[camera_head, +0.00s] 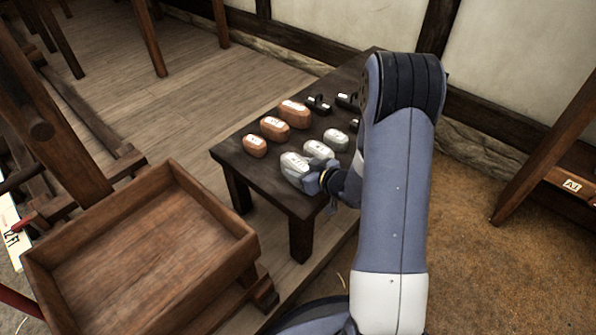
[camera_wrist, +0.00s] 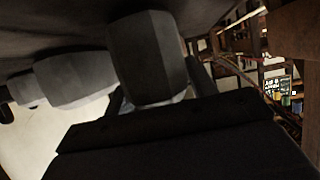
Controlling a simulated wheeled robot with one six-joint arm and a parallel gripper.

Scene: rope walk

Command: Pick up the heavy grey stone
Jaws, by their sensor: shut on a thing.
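The largest grey stone (camera_head: 293,164) is at the front corner of the dark table, with a pale label on top. My gripper (camera_head: 313,180) reaches it from the right and is shut on it. In the wrist view the grey stone (camera_wrist: 148,60) fills the space between the fingers of my gripper (camera_wrist: 160,92). I cannot tell whether it is clear of the tabletop. A middle grey stone (camera_head: 318,149) and a smaller grey stone (camera_head: 336,139) stand in a row behind it.
The dark table (camera_head: 240,165) also bears several orange-brown stones (camera_head: 274,128) and dark weights (camera_head: 318,104). An empty wooden tray (camera_head: 140,245) stands to the left of the table.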

